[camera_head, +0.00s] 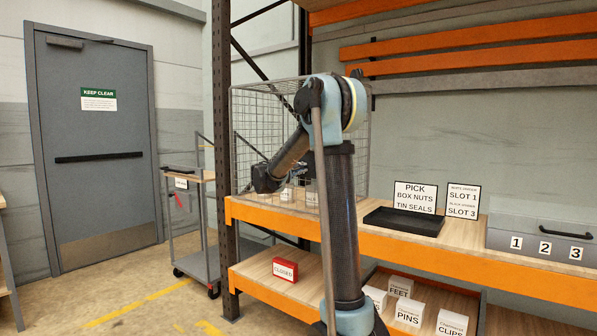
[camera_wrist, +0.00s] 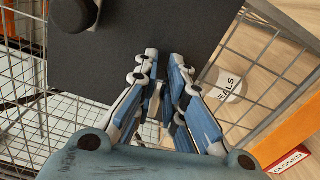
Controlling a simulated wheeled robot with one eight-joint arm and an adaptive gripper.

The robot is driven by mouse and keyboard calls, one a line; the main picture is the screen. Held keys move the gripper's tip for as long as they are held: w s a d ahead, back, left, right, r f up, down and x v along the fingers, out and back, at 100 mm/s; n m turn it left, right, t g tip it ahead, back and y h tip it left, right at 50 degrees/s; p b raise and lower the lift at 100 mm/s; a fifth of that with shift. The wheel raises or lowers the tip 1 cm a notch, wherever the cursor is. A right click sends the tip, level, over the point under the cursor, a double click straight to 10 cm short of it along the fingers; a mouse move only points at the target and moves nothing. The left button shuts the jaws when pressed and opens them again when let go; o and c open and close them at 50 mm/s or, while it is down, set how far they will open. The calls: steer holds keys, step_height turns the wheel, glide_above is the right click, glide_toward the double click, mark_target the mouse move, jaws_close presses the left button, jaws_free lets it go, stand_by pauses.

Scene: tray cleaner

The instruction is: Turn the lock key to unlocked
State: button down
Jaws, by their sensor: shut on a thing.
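My gripper (camera_wrist: 163,62) is in front of a dark panel (camera_wrist: 125,70) on the wire cage (camera_wrist: 258,65). Its fingers are nearly together, and a small grey metallic piece between them looks like the lock key (camera_wrist: 154,98). Most of the key is hidden by the fingers, so I cannot tell its angle or any lock marking.
Labelled white containers, one reading SEALS (camera_wrist: 231,84), stand inside the cage. A red CLOSED sign (camera_head: 285,270) is on the lower shelf. A black tray (camera_head: 403,222) and a grey box with a handle (camera_head: 540,238) sit right of the cage. A cart (camera_head: 200,262) stands left.

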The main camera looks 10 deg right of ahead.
steer(key=shift+s+d+f+m, duration=0.1)
steer(key=shift+f+m, duration=0.25)
steer(key=shift+m, duration=0.65)
steer(key=c, duration=1.7)
jaws_free()
steer(key=shift+o, duration=0.2)
steer(key=v, duration=1.2)
